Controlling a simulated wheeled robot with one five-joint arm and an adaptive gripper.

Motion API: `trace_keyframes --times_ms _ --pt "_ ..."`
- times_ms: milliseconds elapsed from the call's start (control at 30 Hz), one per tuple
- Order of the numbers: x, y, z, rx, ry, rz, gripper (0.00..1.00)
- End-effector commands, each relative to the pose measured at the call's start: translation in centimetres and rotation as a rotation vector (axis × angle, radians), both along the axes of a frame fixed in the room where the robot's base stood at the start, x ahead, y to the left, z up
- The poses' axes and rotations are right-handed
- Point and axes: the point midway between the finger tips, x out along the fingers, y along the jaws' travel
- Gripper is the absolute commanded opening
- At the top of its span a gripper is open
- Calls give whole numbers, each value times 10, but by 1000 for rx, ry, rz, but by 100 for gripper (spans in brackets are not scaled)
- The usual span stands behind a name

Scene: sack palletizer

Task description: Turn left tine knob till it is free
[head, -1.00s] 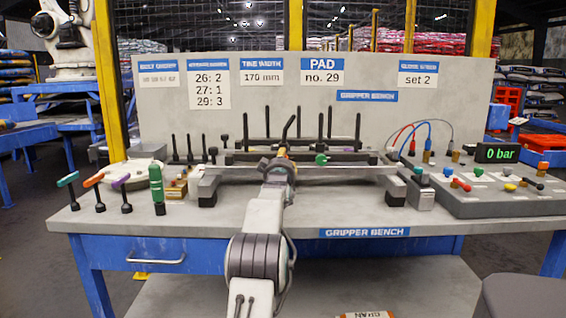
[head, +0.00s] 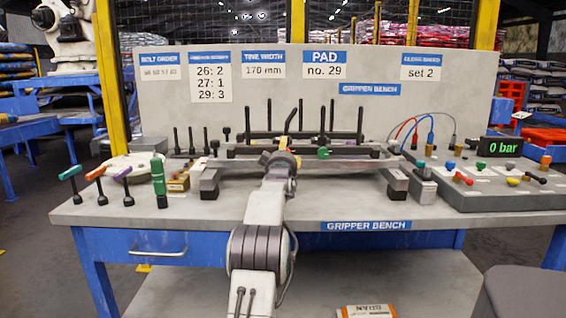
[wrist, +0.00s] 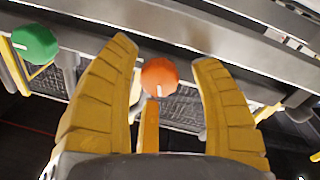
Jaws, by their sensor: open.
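An orange knob (wrist: 159,77) with a white mark stands between the two yellow fingers of my gripper (wrist: 166,54) in the wrist view. The fingers are open, with a gap to the knob on each side. A green knob (wrist: 35,45) is at the left of the wrist view. In the head view the green knob (head: 323,153) sits on the gripper frame, right of my gripper (head: 284,158). My gripper reaches over the frame's middle there, and hides the orange knob. From this, the orange knob is the left one in the head view.
Tools with coloured handles (head: 115,186) and a green-handled tool (head: 158,180) stand at the bench's left. Upright black rods (head: 332,117) rise behind the frame. A control box (head: 490,185) with a 0 bar display (head: 501,147) is at the right. The bench's front strip is clear.

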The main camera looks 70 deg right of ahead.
Motion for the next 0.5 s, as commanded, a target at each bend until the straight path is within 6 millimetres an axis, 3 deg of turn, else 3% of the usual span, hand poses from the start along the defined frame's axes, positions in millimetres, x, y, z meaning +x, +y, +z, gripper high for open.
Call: trace_keyframes --times_ms 500 --pt "-11 43 -2 0 0 0 58"
